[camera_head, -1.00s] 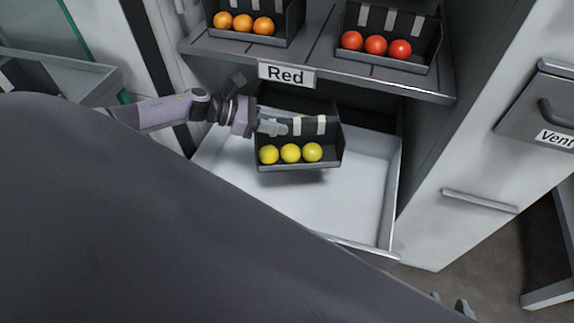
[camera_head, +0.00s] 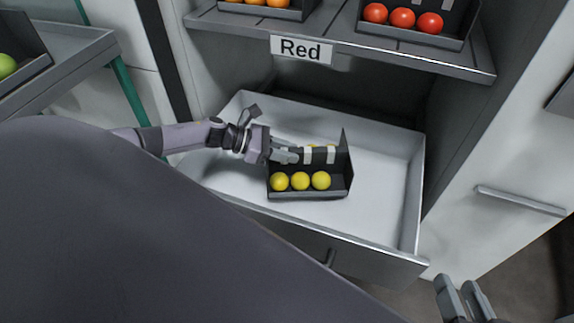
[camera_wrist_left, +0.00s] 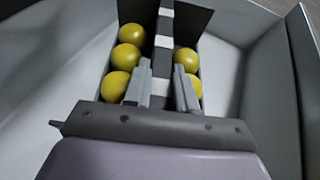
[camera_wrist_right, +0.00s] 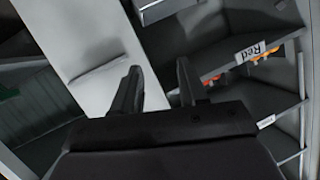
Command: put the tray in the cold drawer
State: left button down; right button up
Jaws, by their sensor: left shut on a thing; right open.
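The dark tray (camera_head: 309,194) holds yellow tomatoes (camera_head: 300,181) on both sides of a striped middle divider (camera_wrist_left: 162,60). My left gripper (camera_head: 292,155) is shut on that divider, and the left wrist view shows its fingers (camera_wrist_left: 161,90) on either side of it. The tray is inside the open white cold drawer (camera_head: 378,190), over its floor near the middle. I cannot tell whether its underside touches the floor. My right gripper (camera_head: 465,296) is open and empty, outside the drawer at the lower right.
Above the drawer is a shelf with a "Red" label (camera_head: 301,49), holding a tray of red tomatoes (camera_head: 402,18) and one of orange tomatoes (camera_head: 255,2). A white panel with a bar handle (camera_head: 520,200) stands at the right. A side table (camera_head: 75,60) is at the left.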

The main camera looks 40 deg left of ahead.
aim_at(287, 163)
pick_arm(q)
notch_tip(287, 163, down, 3)
jog(key=shift+b, duration=1.2)
jog(key=shift+f+b, duration=0.45)
jog(key=shift+f, duration=0.1)
pick_arm(e)
jog(key=shift+s+d+n+t+h, duration=0.15)
jog(key=shift+d+n+t, duration=0.1)
jog(key=shift+d+t, duration=0.25)
jog(key=shift+s+d+n+t+h, duration=0.15)
jog(key=shift+d+n+t, duration=0.15)
jog(key=shift+d, duration=0.25)
pick_arm(q)
jog(key=shift+f, duration=0.15)
jog(key=c, duration=0.9)
grip_release()
pick_arm(e)
jog(key=shift+r, duration=0.15)
